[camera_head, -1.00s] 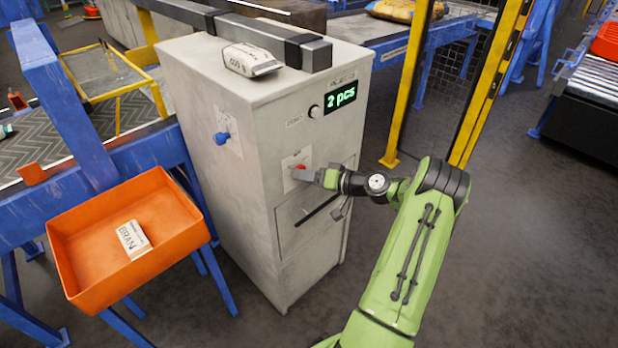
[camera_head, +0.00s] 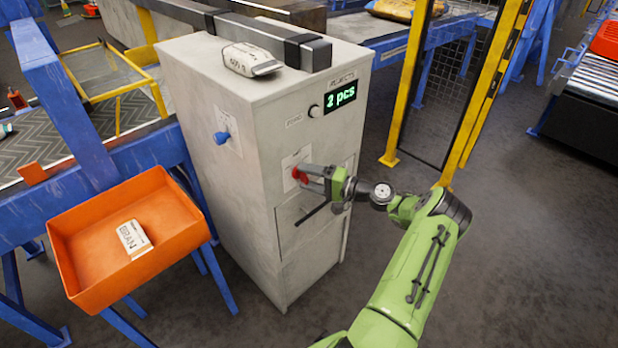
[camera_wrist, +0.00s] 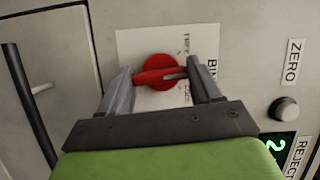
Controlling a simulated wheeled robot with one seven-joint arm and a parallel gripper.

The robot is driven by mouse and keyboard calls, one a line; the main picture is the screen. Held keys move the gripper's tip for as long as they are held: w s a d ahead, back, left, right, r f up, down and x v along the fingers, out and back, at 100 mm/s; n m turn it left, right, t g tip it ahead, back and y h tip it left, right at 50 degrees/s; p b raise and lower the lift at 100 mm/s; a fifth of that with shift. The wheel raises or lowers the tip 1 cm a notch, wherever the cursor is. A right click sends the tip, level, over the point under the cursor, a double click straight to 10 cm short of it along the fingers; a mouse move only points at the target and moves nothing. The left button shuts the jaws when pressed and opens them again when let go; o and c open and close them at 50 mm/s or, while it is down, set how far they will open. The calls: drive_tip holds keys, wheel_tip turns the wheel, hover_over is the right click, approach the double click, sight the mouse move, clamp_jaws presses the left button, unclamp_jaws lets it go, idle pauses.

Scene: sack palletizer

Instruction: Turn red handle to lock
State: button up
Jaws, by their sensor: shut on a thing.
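The red handle (camera_wrist: 157,73) is a round red knob with a grip bar, mounted on a white label plate on the front of a grey cabinet (camera_head: 225,190). In the head view the handle (camera_head: 299,174) shows at the tip of my gripper. My gripper (camera_wrist: 168,78) has its two grey fingers on either side of the handle's bar and is shut on it. The lettering on the plate is partly hidden by the fingers, so I cannot read the lock mark fully.
A dark bar handle (camera_head: 311,214) sits on the cabinet below the knob. A blue knob (camera_head: 222,137) is on the left side. An orange bin (camera_head: 75,237) holds a small packet (camera_head: 134,240). Floor on the right is clear.

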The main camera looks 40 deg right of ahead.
drive_tip(key=shift+f+m+t+h+b, duration=0.15)
drive_tip(key=shift+m+t, duration=0.5)
drive_tip(key=shift+m, duration=1.15)
drive_tip(key=shift+m+t+h+b, duration=0.2)
drive_tip(key=shift+m+t, duration=0.5)
drive_tip(key=shift+m, duration=1.1)
drive_tip(key=shift+f+m+t+h+b, duration=0.2)
drive_tip(key=shift+m+t, duration=0.45)
drive_tip(key=shift+m, duration=1.15)
drive_tip(key=shift+a+r+y, duration=0.1)
drive_tip(key=shift+y, duration=0.15)
drive_tip(key=o, duration=1.1)
drive_tip(key=shift+c, duration=0.2)
drive_tip(key=v, duration=1.5)
drive_tip(key=shift+s+p, duration=0.35)
drive_tip(key=shift+s, duration=0.05)
